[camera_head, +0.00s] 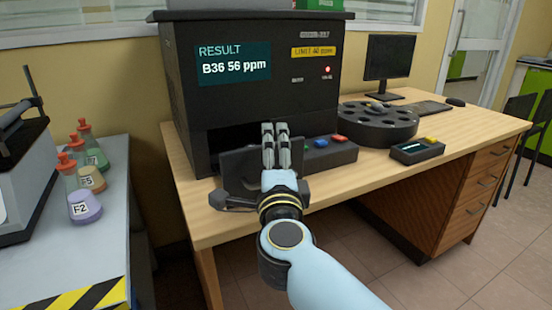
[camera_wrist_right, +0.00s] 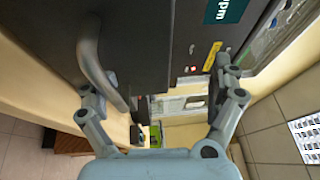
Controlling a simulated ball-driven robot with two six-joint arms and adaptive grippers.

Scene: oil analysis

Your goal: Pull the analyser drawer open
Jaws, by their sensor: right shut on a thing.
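The black analyser (camera_head: 255,100) stands on the wooden desk with its screen reading B36 56 ppm. Its dark drawer (camera_head: 238,162) is low at the front; a dark opening shows above and behind the drawer front, so it appears to stand out from the case. A dark bar handle (camera_head: 228,200) projects from it, and in the right wrist view the grey curved handle (camera_wrist_right: 94,62) lies by one finger. My right gripper (camera_head: 276,148) is at the drawer front, shut on the handle; its arm hides part of the drawer. My left gripper is out of view.
A button box (camera_head: 330,153) sits close right of my gripper. A dark round carousel (camera_head: 378,125) and a small device (camera_head: 417,150) stand further right on the desk (camera_head: 445,155). Several flasks (camera_head: 85,208) stand on the left bench. Floor is clear before the desk.

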